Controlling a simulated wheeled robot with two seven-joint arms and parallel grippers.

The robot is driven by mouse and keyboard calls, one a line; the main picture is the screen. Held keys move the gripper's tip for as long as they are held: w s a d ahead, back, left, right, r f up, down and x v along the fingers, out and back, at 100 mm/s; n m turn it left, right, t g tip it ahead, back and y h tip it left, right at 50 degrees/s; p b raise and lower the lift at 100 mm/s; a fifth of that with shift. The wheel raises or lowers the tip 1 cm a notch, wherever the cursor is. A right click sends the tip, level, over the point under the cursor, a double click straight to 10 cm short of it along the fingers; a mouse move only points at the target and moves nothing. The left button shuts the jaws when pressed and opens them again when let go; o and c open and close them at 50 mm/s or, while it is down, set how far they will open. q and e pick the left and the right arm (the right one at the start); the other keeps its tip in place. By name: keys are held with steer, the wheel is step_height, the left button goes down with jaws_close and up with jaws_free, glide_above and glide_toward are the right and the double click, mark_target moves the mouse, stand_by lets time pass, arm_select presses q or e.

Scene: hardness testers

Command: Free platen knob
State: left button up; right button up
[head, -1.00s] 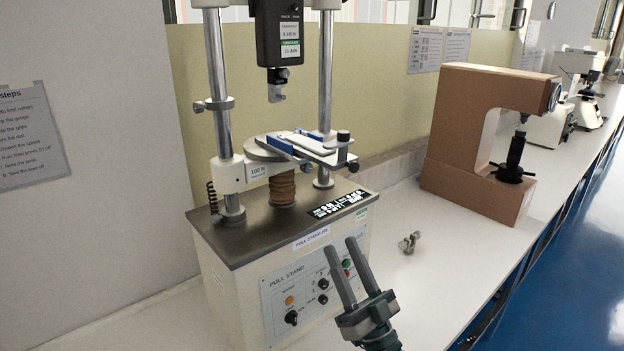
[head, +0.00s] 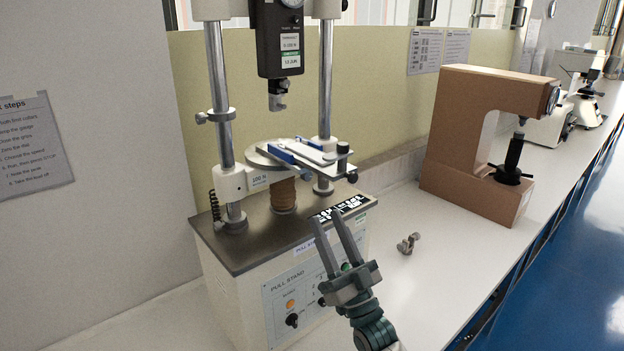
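The pull stand (head: 270,318) is a pale box with a dark top plate, two steel columns and a round platen (head: 262,158) on a brown bellows. A white plate with blue edges (head: 310,152) lies across the platen. Dark knobs show at its right end: one on top (head: 343,148) and one lower at the side (head: 352,177). I cannot tell which is the platen knob. My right gripper (head: 326,215) is open and empty, with its fingers pointing up in front of the stand, below the knobs and apart from them in the picture. My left gripper is out of view.
A black force gauge (head: 279,40) hangs above the platen. A collar with a side knob (head: 216,116) sits on the left column. A small metal clamp (head: 408,244) lies on the white bench. A brown hardness tester (head: 455,135) stands to the right.

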mark_target(309, 179)
steer(key=p+x, duration=0.3)
steer(key=x, duration=0.6)
steer(key=shift+w+r+p, duration=0.15)
steer(key=shift+r+p, duration=0.1)
steer(key=shift+p, duration=0.15)
jaws_close()
